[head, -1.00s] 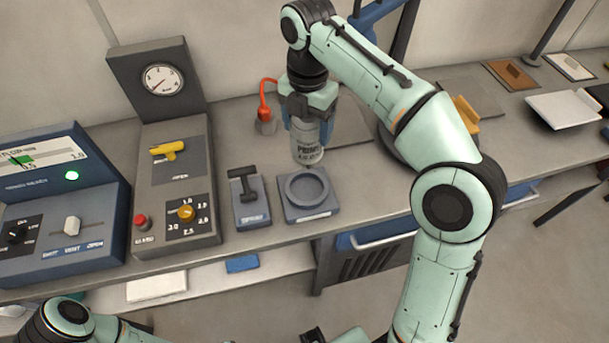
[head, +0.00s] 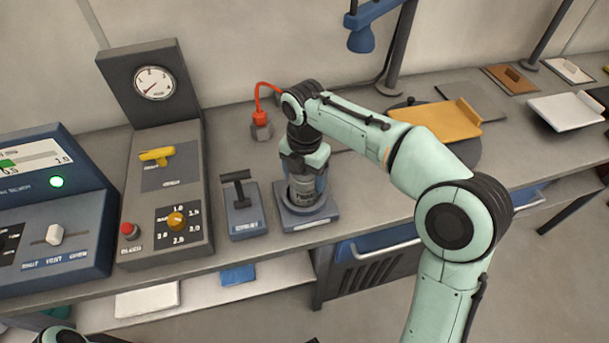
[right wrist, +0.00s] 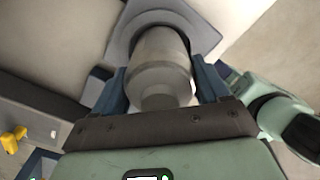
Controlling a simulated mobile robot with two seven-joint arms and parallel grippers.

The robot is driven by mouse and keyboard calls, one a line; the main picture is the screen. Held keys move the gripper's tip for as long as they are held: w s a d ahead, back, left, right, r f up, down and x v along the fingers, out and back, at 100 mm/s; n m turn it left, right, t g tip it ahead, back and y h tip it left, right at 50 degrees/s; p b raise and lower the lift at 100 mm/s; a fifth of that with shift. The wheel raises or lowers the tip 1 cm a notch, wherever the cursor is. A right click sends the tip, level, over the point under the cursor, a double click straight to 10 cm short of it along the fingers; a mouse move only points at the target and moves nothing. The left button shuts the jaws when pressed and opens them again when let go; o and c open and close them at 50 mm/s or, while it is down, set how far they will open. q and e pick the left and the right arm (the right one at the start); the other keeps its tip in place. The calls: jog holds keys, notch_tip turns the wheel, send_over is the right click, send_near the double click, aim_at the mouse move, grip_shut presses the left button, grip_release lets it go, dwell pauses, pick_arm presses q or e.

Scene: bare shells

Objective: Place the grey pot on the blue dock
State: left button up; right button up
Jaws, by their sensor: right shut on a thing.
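The grey pot (head: 302,190) is a small labelled cylinder, upright at the blue dock (head: 318,218), a square base with a round recess. Its lower end is within the dock's ring; whether it touches the bottom is hidden. My right gripper (head: 306,178) is shut on the pot from above. In the right wrist view the pot (right wrist: 160,65) is between the blue fingers, and the dock (right wrist: 205,30) shows around its far end. My left gripper is out of view; only a bit of my left arm shows at the bottom left.
A dock-side lever block (head: 243,212) stands close to the left. A control box with gauge (head: 154,83) and yellow handle stands further left. A red-capped cable plug (head: 261,128) is behind. A yellow tray (head: 437,118) lies to the right. The bench's front edge is close.

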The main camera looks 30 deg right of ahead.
jog(key=o, duration=1.3)
jog(key=shift+f, duration=0.15)
notch_tip(320, 180, up, 12)
jog(key=p, duration=0.3)
jog(key=shift+r, duration=0.2)
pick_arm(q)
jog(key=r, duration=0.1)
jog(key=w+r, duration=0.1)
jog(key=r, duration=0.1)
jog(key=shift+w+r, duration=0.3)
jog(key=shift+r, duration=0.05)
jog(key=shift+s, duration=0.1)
